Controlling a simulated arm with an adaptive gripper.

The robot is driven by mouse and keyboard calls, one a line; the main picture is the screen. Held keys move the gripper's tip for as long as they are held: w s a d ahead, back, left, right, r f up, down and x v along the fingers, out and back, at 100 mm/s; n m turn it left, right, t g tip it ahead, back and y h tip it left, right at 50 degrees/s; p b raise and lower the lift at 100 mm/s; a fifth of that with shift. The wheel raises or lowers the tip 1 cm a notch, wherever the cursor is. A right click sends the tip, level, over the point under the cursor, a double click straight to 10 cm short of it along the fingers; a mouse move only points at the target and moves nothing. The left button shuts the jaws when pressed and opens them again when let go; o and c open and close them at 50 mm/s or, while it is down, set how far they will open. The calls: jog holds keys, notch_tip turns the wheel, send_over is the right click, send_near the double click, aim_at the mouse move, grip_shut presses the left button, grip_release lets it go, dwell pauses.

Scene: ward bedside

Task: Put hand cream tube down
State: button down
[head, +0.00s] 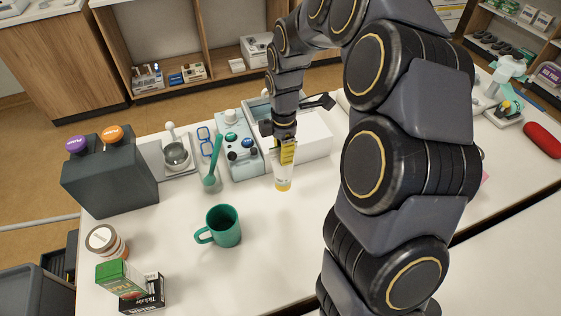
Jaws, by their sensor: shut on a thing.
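The hand cream tube (283,176) is white and yellow with a yellow cap at its lower end. It hangs roughly upright, cap down, below my gripper (284,142) in the head view. My gripper is shut on its upper part, and the fingers hide some of it. The tube is over the white table (285,245); I cannot tell whether its cap touches the surface.
A green mug (222,227) stands in front, left of the tube. A white box (312,137) is behind right. The table in front of the tube is clear.

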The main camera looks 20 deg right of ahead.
jog(key=w+f, duration=0.3)
jog(key=f, duration=0.3)
jog(key=shift+d+f, duration=0.25)
jog(key=shift+f, duration=0.15)
jog(key=shift+w+f, duration=0.1)
jog(key=c, duration=1.2)
grip_release()
jog(key=shift+o, duration=0.2)
notch_tip(320, 180, up, 12)
jog(key=s+a+r+m, duration=0.3)
jog(key=s, duration=0.3)
jog(key=s+a+r+m, duration=0.3)
jog(key=s, duration=0.3)
jog(key=s+a+f+m+g, duration=0.1)
jog(key=s+m, duration=1.1)
jog(key=s, duration=0.6)
jog(key=shift+s+g, duration=0.25)
jog(key=shift+g, duration=0.15)
